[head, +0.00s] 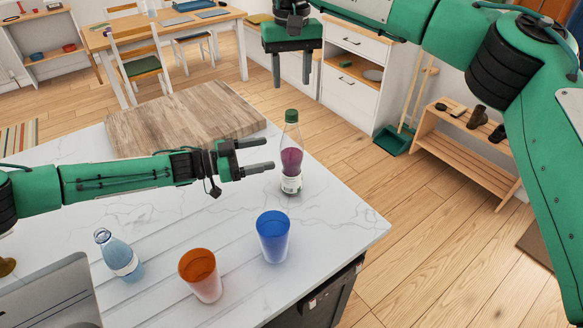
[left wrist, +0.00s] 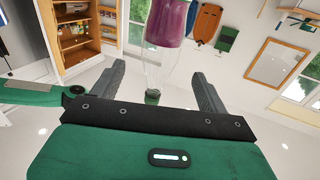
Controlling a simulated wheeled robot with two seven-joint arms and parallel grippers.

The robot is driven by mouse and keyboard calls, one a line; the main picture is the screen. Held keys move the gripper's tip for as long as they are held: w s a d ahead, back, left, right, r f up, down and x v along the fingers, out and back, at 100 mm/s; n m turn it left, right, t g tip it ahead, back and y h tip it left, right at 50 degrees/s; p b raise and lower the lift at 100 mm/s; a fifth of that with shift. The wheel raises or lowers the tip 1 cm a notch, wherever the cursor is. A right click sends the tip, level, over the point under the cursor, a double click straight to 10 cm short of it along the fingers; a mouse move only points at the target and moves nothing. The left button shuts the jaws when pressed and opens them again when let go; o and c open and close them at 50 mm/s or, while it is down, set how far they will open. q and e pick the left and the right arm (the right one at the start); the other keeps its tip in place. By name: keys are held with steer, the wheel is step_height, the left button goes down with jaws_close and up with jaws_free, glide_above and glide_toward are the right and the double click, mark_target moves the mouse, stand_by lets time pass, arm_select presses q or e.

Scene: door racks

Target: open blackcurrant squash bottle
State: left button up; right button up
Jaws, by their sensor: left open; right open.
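The blackcurrant squash bottle (head: 291,160) stands upright on the white marble counter near its far right edge. It is clear, with dark purple squash and a green cap on top. My left gripper (head: 270,154) is open and empty just left of the bottle, its fingers pointing at it. In the left wrist view the bottle (left wrist: 168,22) appears upside down beyond the open fingers, its cap (left wrist: 152,97) in the gap between them. I cannot tell whether a finger touches it. My right gripper (head: 292,80) is open and empty, high above and behind the bottle, pointing down.
A blue cup (head: 273,237), an orange cup (head: 201,275) and a small blue bottle (head: 119,255) stand on the counter's near part. A wooden board (head: 185,117) lies at the back. A grey device (head: 45,295) is at the lower left. The counter's right edge drops to the floor.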

mark_target(298, 147)
arm_select(q)
steer(key=x, duration=1)
steer(key=shift+d+f, duration=0.1)
steer(key=shift+f, duration=0.05)
arm_select(e)
steer(key=shift+w, duration=0.1)
arm_select(q)
steer(key=shift+c, duration=0.5)
